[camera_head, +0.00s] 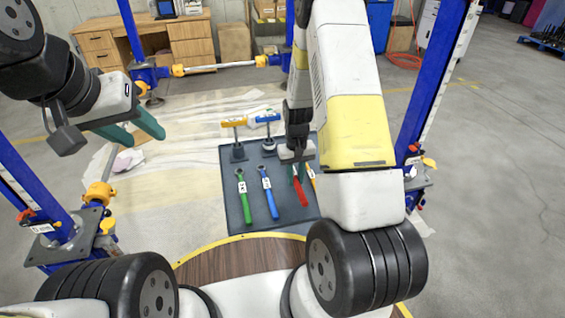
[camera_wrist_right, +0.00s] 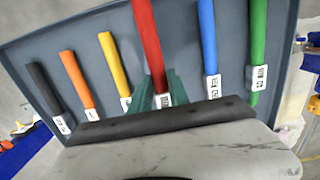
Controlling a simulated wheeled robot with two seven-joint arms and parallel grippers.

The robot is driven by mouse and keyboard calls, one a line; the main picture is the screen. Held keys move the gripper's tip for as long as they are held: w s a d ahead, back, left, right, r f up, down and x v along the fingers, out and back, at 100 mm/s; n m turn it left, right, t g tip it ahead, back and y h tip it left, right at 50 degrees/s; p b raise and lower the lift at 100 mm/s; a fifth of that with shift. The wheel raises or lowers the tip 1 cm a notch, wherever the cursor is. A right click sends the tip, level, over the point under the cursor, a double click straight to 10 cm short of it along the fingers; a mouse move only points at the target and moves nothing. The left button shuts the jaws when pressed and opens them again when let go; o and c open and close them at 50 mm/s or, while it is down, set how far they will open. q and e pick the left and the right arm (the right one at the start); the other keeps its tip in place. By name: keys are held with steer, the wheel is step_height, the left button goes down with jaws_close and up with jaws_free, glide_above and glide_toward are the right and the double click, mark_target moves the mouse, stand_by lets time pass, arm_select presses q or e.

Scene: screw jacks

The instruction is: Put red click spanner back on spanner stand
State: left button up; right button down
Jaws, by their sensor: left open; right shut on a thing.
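The red click spanner (camera_head: 301,191) lies over the dark grey spanner stand (camera_head: 287,222), among the other spanners. My right gripper (camera_head: 297,168) reaches down from above and is shut on the red spanner, near its labelled part. In the right wrist view the red handle (camera_wrist_right: 148,45) runs up from between the green fingers (camera_wrist_right: 156,88). The spanner's head is hidden by the gripper body. I cannot tell whether the spanner touches the stand (camera_wrist_right: 180,40). My left gripper (camera_head: 132,132) is open and empty, above the floor sheet left of the stand.
A green spanner (camera_head: 244,200) and a blue spanner (camera_head: 268,190) lie left of the red one. Yellow (camera_wrist_right: 113,62), orange (camera_wrist_right: 75,75) and black (camera_wrist_right: 45,85) ones lie on its other side. Yellow (camera_head: 234,123) and blue (camera_head: 268,118) T-handled tools stand behind. Blue posts (camera_head: 432,85) flank the area.

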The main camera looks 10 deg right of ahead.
steer(key=shift+w+a+f, duration=0.1)
steer(key=shift+w+a, duration=0.1)
steer(key=shift+w, duration=0.25)
steer(key=shift+w+a, duration=0.15)
steer(key=shift+w, duration=0.3)
steer(key=shift+f, duration=1.8)
steer(key=c, duration=1.3)
jaws_free()
steer(key=shift+o, duration=0.2)
